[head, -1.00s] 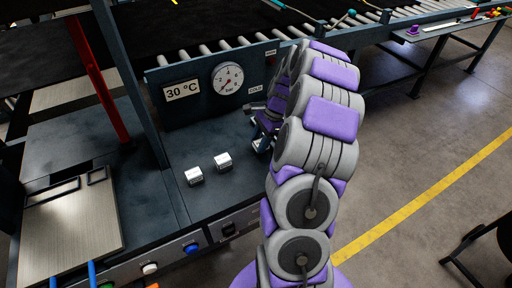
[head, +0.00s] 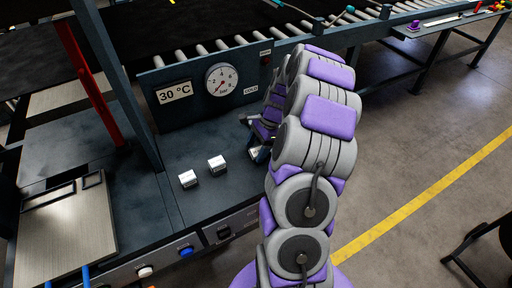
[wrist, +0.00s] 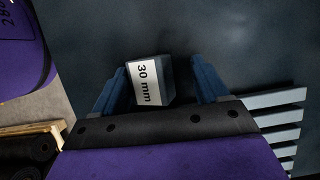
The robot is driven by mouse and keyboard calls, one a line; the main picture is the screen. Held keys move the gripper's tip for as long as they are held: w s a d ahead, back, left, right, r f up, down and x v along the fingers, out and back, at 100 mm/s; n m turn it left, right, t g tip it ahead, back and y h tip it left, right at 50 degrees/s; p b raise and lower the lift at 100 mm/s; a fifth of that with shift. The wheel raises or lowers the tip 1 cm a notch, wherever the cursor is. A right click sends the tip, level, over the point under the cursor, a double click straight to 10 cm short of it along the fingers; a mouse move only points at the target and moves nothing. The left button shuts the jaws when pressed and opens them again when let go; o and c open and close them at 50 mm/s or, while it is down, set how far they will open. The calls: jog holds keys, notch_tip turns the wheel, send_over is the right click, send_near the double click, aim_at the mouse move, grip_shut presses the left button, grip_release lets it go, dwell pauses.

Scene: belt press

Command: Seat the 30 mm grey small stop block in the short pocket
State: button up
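The small stop block (wrist: 148,80), marked "30 mm", lies between my gripper's two blue fingers (wrist: 162,84) in the wrist view. The left finger is close beside it; a dark gap shows between the block and the right finger. My gripper (head: 257,150) is low over the bench's right part in the head view, largely hidden by my arm, with a pale bit of the block below it. The metal plate at the left has two dark-edged pockets along its far edge. The short pocket (head: 92,180) is the right one, and it looks empty.
Two other pale blocks (head: 188,179) (head: 217,165) stand on the bench left of my gripper. A gauge panel (head: 205,85) stands behind. Bare bench lies around the blocks.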

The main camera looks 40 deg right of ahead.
jog(key=shift+w+a+r, duration=0.15)
jog(key=shift+a, duration=1.15)
jog(key=shift+d+b, duration=0.35)
jog(key=shift+b, duration=0.45)
jog(key=d+r, duration=0.1)
jog(key=d+r+p, duration=0.1)
jog(key=r, duration=0.1)
jog(key=d+r+p, duration=0.1)
jog(key=d+r, duration=0.1)
jog(key=shift+s, duration=0.25)
jog(key=p+v, duration=0.2)
jog(key=v, duration=1)
jog(key=s+a+r+n+g, duration=0.15)
jog(key=a+n, duration=0.25)
jog(key=a, duration=0.5)
jog(key=s+a+r+n+h, duration=0.1)
jog(key=s+a+r+n, duration=0.15)
jog(key=a, duration=0.55)
jog(key=s+a+r+n+g, duration=0.15)
jog(key=a+n, duration=0.25)
jog(key=a, duration=0.5)
jog(key=s+a+f+n+h, duration=0.1)
jog(key=s+a+n, duration=0.3)
jog(key=s, duration=0.5)
jog(key=s+a+f+n+h, duration=0.2)
jog(key=s+a+n, duration=0.3)
jog(key=s, duration=0.5)
jog(key=shift+s+a+f+n, duration=0.3)
jog(key=shift+f+n, duration=0.25)
jog(key=shift+n, duration=0.2)
